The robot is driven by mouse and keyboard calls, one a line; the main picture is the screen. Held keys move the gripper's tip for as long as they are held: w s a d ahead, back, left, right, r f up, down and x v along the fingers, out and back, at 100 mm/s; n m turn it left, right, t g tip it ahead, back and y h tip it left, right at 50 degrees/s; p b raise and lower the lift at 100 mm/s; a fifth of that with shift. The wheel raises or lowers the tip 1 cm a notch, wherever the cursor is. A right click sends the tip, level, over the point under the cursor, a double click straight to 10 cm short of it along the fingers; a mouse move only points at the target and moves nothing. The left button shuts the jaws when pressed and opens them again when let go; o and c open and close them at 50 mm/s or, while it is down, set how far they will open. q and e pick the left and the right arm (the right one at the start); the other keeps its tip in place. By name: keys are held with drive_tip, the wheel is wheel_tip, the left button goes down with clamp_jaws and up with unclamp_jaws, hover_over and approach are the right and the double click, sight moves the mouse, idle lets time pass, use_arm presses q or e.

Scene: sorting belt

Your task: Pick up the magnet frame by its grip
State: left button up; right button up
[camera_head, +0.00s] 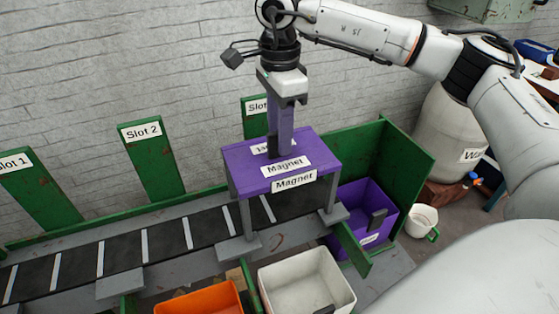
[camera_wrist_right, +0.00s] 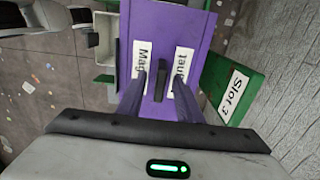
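The magnet frame (camera_head: 245,170) is a purple plate on grey legs with "Magnet" labels, standing upright over the belt. It also shows in the right wrist view (camera_wrist_right: 161,25). Its grip (camera_wrist_right: 162,82) is a dark upright block on the plate. My right gripper (camera_head: 281,146) points straight down over the plate. In the right wrist view its two fingers are apart, one on each side of the grip, with gaps showing. I cannot tell how far down the grip the fingertips reach. In the head view the fingers mostly hide the grip. My left gripper is not in view.
The black belt (camera_head: 120,249) with white stripes runs under the frame. Green slot boards (camera_head: 155,170) stand behind it. A purple bin (camera_head: 346,200) is at the belt's right end. A white bin (camera_head: 340,278) and an orange bin (camera_head: 238,290) are in front. A green wall (camera_head: 410,165) stands right.

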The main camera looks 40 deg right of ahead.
drive_tip(key=shift+f, duration=0.7)
clamp_jaws()
drive_tip(key=shift+r, duration=0.15)
idle(0.8)
